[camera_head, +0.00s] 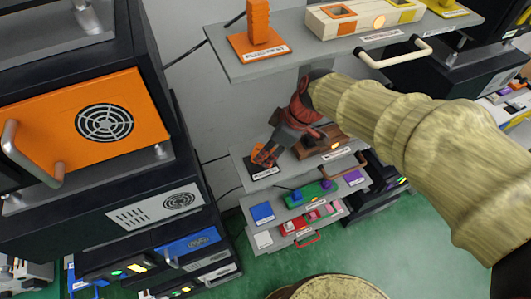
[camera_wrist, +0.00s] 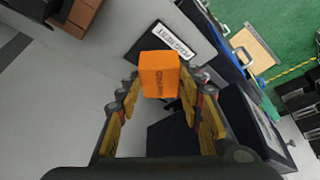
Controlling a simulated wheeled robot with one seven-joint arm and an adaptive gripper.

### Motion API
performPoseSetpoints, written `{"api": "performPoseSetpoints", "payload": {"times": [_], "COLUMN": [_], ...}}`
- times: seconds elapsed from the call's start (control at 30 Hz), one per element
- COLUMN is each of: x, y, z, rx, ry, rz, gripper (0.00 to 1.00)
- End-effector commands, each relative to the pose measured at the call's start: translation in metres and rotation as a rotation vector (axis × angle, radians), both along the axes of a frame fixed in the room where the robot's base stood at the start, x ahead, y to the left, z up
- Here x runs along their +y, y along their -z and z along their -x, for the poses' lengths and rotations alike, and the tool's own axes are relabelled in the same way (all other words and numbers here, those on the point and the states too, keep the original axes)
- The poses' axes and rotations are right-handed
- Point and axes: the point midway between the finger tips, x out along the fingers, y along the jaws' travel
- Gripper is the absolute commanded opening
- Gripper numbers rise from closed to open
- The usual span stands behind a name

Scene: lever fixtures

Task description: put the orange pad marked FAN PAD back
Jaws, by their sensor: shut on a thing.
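The orange pad (camera_wrist: 159,75) is a small block with dark lettering on its side, too small to read surely. My gripper (camera_wrist: 163,84) has its fingers on either side of it and is shut on it. In the head view my gripper (camera_head: 270,148) reaches down to the middle shelf, with the orange pad (camera_head: 262,155) partly hidden at its tips. A dark plate with a white label (camera_wrist: 140,50) lies just beyond the pad in the wrist view. It also shows under the pad in the head view (camera_head: 262,166). I cannot tell whether pad and plate touch.
A brown box with a lit button (camera_head: 325,145) stands right of my gripper on the same grey shelf (camera_head: 300,172). An upper shelf (camera_head: 285,62) holds another orange block (camera_head: 258,22) on an orange base. Black cabinets (camera_head: 100,190) stand left; green floor shows below.

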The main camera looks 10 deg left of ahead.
Motion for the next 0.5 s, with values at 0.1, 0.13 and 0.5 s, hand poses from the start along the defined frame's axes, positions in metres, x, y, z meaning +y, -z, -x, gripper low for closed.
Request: {"api": "performPoseSetpoints", "payload": {"times": [0.1,0.13,0.5], "x": [0.008,0.008,0.007], "y": [0.000,0.001,0.036], "z": [-0.001,-0.001,-0.002], "rx": [0.000,0.000,-0.001], "ry": [-0.001,-0.001,0.000], "rz": [0.000,0.000,0.000], "gripper": [0.17,0.17,0.17]}}
